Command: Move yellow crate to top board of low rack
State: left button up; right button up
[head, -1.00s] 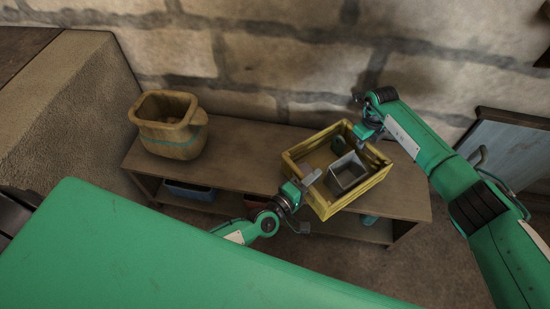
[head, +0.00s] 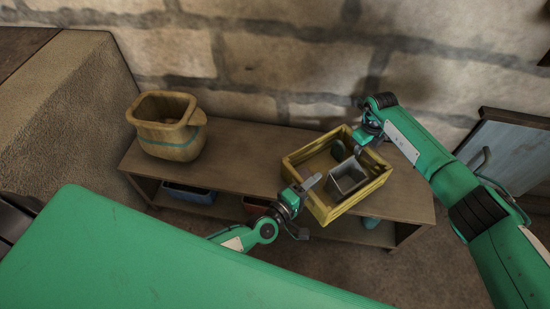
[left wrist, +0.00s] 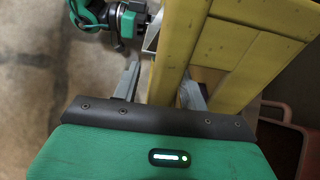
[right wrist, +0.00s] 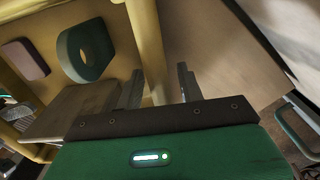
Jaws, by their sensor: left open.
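The yellow crate (head: 333,212) sits on the top board (head: 245,172) of the low rack, towards its right end. It holds a grey open box (head: 347,177) and a dark green ring (right wrist: 85,50). My left gripper (head: 306,207) is open at the crate's near left wall, one finger over the inside and one outside; the yellow wall (left wrist: 185,45) shows between the fingers in the left wrist view. My right gripper (right wrist: 160,88) is at the far right side, its fingers apart with the yellow rim (right wrist: 148,40) between them. Contact cannot be told.
A tan pot-like container (head: 168,127) stands at the left of the top board. A blue bin (head: 190,192) and a reddish bin (head: 255,205) are on the lower shelf. A stone wall (head: 260,60) is close behind. The board is clear between container and crate.

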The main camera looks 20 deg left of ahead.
jog(key=shift+r, duration=0.15)
pick_arm(q)
jog(key=v, duration=1.1)
jog(key=shift+s, duration=0.3)
pick_arm(e)
notch_tip(320, 180, up, 12)
jog(key=shift+f, duration=0.1)
jog(key=shift+f, duration=0.1)
